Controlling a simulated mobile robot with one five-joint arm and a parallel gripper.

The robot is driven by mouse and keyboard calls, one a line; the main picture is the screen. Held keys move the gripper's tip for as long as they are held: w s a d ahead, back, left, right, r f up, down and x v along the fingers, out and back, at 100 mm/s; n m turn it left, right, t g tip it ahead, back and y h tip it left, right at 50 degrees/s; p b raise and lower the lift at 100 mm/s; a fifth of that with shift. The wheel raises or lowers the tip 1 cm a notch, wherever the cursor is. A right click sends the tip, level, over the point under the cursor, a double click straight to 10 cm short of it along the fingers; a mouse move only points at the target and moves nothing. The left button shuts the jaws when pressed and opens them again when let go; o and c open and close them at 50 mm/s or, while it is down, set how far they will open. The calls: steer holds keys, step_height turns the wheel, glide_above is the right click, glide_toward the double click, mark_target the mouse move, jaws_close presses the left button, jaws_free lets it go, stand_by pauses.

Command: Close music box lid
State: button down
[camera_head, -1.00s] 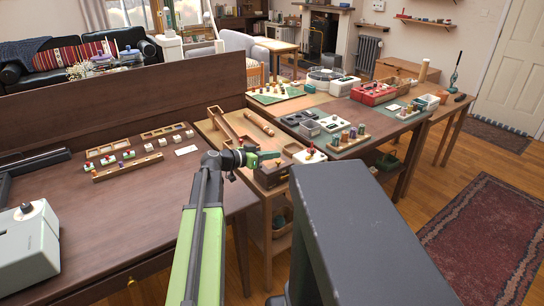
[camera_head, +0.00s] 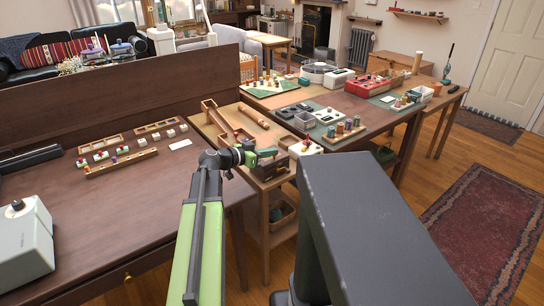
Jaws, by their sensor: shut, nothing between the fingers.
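A small dark wooden box (camera_head: 270,170) sits at the near end of the light wooden table, right by my gripper; I take it to be the music box. My gripper (camera_head: 268,153) is shut and empty, over or just behind the top of this box. The gripper and wrist cover part of the box, so I cannot tell how its lid stands or whether the gripper touches it. A pale block with a red knob (camera_head: 306,148) stands just to the right of the box.
A long wooden trough (camera_head: 216,117) and a wooden roller (camera_head: 254,117) lie behind the gripper. The dark desk at left holds small coloured blocks and a grey machine (camera_head: 24,243). A table with trays (camera_head: 330,116) is at right. Open floor lies beside the red rug (camera_head: 480,225).

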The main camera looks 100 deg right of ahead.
step_height(320, 180, up, 6)
steer(key=p, duration=0.5)
steer(key=shift+w+f+p, duration=0.1)
steer(key=shift+f+p, duration=0.1)
steer(key=shift+p, duration=0.1)
steer(key=w+a, duration=0.4)
steer(key=w, duration=0.4)
steer(key=shift+w+a+r+p, duration=0.15)
steer(key=shift+a+r+p, duration=0.25)
